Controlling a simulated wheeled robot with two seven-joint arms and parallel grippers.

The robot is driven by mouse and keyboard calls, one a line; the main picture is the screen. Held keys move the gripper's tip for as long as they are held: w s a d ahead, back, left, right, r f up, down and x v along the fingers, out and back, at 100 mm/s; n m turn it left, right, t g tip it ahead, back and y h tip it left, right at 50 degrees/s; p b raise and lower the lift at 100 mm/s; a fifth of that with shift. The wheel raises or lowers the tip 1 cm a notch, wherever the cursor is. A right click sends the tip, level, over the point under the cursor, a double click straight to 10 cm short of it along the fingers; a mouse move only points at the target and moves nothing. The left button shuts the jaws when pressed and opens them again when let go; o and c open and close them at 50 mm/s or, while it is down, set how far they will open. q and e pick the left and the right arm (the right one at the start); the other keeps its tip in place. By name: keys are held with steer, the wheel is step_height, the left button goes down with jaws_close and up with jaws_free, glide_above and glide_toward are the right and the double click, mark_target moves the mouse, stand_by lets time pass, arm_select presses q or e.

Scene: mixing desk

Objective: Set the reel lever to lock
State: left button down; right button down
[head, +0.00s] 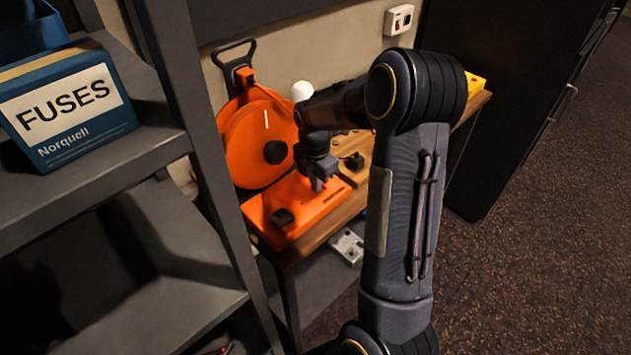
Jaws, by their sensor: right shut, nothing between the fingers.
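The orange reel (245,140) stands at the back left of the wooden desk, with a black carry handle at its top. A black knob sits at its hub (275,152). Its orange base (310,204) carries another dark knob (283,217) near the front left. I cannot tell which dark part is the lever, nor its setting. My right gripper (320,184) points down over the base, right of the front knob and apart from it. It is shut and empty. My right forearm hides part of the desk. My left gripper is out of view.
A grey shelf (95,190) with a blue FUSES box (68,105) stands close on the left. A white ball-shaped top (302,91) shows behind my wrist. A yellow object (474,84) lies at the desk's far end. A dark cabinet (510,90) stands right; carpet is clear.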

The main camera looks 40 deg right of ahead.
steer(key=shift+d+r+y+p, duration=0.25)
steer(key=shift+d+y+p, duration=0.25)
steer(key=shift+y, duration=0.5)
steer(key=y, duration=0.1)
steer(key=d+y, duration=0.1)
steer(key=y, duration=0.1)
steer(key=shift+w+d+r, duration=0.1)
steer(key=shift+d, duration=0.15)
steer(key=shift+a, duration=0.1)
steer(key=shift+r, duration=0.25)
steer(key=shift+r, duration=0.65)
